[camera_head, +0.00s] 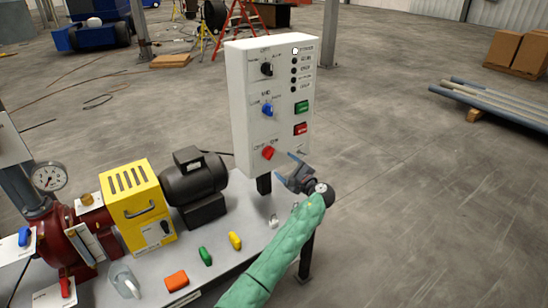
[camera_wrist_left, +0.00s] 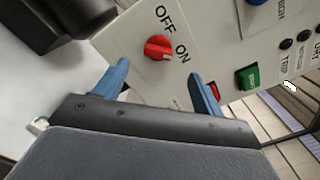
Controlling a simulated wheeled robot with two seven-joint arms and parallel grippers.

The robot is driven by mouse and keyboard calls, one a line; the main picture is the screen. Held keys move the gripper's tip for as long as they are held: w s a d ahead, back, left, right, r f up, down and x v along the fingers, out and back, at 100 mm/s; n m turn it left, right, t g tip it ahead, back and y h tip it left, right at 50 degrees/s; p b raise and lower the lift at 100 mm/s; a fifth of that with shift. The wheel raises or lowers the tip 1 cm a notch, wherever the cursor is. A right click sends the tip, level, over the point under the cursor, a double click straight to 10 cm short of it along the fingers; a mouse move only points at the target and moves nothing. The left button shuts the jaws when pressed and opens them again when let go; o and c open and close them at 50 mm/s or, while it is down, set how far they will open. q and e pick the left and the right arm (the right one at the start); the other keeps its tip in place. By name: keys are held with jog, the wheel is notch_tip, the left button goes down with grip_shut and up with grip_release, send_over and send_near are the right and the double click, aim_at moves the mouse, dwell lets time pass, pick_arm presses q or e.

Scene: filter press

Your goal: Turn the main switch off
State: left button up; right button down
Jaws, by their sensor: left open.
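The control box (camera_head: 240,100) is a white upright panel at the back right of the bench. Its red rotary knob (camera_head: 268,152) sits low on the front face. My left gripper (camera_head: 291,170) is open and empty, just in front of and below the knob. In the left wrist view its two blue fingers (camera_wrist_left: 160,72) are spread apart, with the knob beyond them and apart from them. My right gripper is not in view.
Above the knob are a blue knob (camera_head: 267,109), a black knob (camera_head: 267,69), a green button (camera_head: 302,107) and a red button (camera_head: 300,129). A black motor (camera_head: 192,180) and a yellow box (camera_head: 140,205) stand left on the bench. Small coloured handles lie near the front.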

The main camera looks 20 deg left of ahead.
aim_at(271, 155)
pick_arm(q)
jog(key=p+x, duration=0.3)
jog(key=x, duration=0.3)
jog(key=shift+w+a, duration=0.15)
jog(key=shift+x, duration=0.8)
jog(key=shift+f, duration=0.15)
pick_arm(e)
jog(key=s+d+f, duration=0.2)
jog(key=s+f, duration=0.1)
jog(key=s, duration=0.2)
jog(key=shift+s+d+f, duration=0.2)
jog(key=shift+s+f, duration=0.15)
pick_arm(q)
jog(key=c, duration=1)
